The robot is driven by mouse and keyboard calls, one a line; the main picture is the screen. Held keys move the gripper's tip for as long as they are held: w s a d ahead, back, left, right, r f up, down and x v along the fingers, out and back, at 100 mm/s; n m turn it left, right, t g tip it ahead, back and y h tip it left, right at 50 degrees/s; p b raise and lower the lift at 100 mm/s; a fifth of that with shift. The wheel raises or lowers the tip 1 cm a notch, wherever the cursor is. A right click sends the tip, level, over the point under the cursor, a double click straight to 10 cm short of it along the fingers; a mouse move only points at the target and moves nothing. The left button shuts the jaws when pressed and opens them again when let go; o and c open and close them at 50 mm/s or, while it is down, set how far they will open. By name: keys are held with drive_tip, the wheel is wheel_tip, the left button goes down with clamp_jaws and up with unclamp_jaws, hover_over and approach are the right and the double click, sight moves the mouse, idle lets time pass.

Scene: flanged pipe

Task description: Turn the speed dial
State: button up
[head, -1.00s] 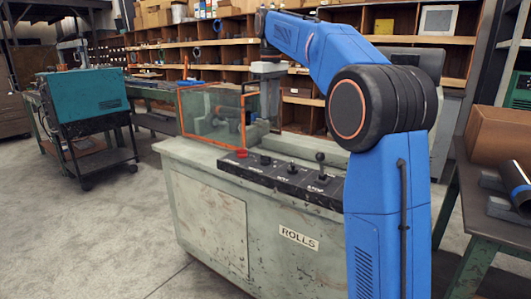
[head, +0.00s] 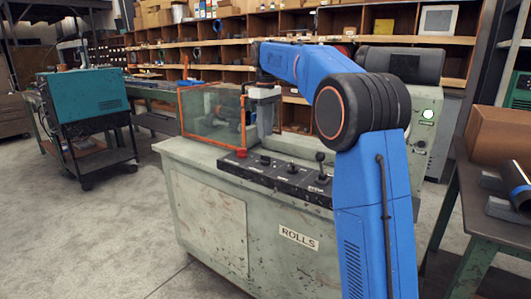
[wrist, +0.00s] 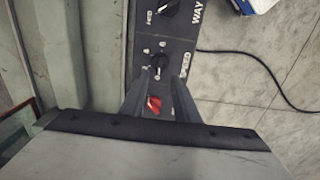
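The speed dial (wrist: 158,62) is a small black knob on the dark control panel, beside the word SPEED, in the wrist view. It also shows in the head view (head: 265,160), right of a red button (head: 240,153). My gripper (wrist: 160,76) is open, with its two fingers spread and pointing toward the dial. The fingertips appear just short of the dial, and nothing is between them but panel. In the head view my gripper (head: 265,130) hangs above and behind the panel; I cannot tell the exact gap.
The red button shows between the finger bases in the wrist view (wrist: 153,105). Two black levers (head: 320,168) stand farther right on the panel. A clear orange-edged guard (head: 211,112) stands left of my gripper.

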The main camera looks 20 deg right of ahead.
sight(266, 159)
wheel_tip(266, 159, down, 9)
idle(0.4)
clamp_jaws()
